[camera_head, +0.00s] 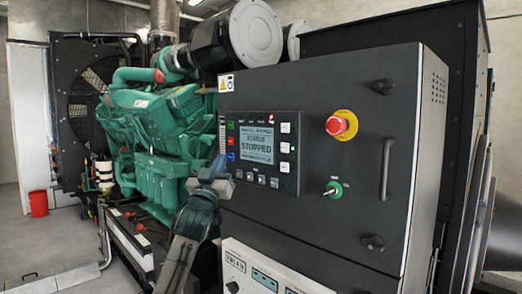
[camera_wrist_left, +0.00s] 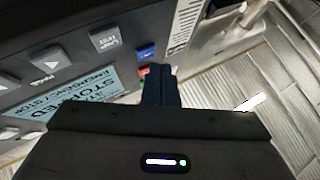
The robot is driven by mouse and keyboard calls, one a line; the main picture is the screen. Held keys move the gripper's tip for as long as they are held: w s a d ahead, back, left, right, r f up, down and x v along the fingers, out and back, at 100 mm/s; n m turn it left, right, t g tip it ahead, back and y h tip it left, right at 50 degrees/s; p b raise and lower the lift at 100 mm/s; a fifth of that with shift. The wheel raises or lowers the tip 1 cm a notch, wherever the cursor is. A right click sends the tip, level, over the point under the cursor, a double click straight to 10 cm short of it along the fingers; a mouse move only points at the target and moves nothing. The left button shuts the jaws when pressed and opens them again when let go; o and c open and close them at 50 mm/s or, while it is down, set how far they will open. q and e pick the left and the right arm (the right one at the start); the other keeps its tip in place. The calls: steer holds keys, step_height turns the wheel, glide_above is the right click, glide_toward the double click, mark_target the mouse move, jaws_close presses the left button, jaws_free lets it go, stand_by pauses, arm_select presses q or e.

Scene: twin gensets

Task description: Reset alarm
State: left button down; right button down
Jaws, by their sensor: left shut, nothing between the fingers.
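The genset control panel (camera_head: 262,150) is set in the dark cabinet door, and its screen (camera_head: 259,144) reads "STOPPED". A column of small green (camera_head: 230,125), red (camera_head: 230,141) and blue (camera_head: 230,156) buttons lies on its left side. My left gripper (camera_head: 220,164) is shut and empty beside the lower left of the panel. In the left wrist view the closed fingers (camera_wrist_left: 160,82) appear close beside the blue button (camera_wrist_left: 146,51) and red button (camera_wrist_left: 143,71). I cannot tell whether they touch. My right gripper is not in view.
The green engine (camera_head: 152,125) stands to the left. A red bucket (camera_head: 39,203) sits on the far floor.

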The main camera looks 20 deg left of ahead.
arm_select(q)
steer(key=shift+w+d, duration=0.25)
steer(key=shift+w, duration=0.35)
stand_by(0.7)
steer(key=shift+s, duration=0.15)
steer(key=shift+s+a+b, duration=0.35)
steer(key=shift+s+b, duration=0.05)
steer(key=shift+s, duration=0.35)
steer(key=s+b, duration=0.1)
steer(key=s+a+b, duration=0.1)
steer(key=s, duration=0.1)
steer(key=s+a+b, duration=0.1)
steer(key=s, duration=0.1)
steer(key=shift+s+a, duration=0.15)
steer(key=shift+s, duration=0.1)
steer(key=shift+f+h, duration=0.1)
steer(key=shift+h, duration=0.2)
stand_by(0.4)
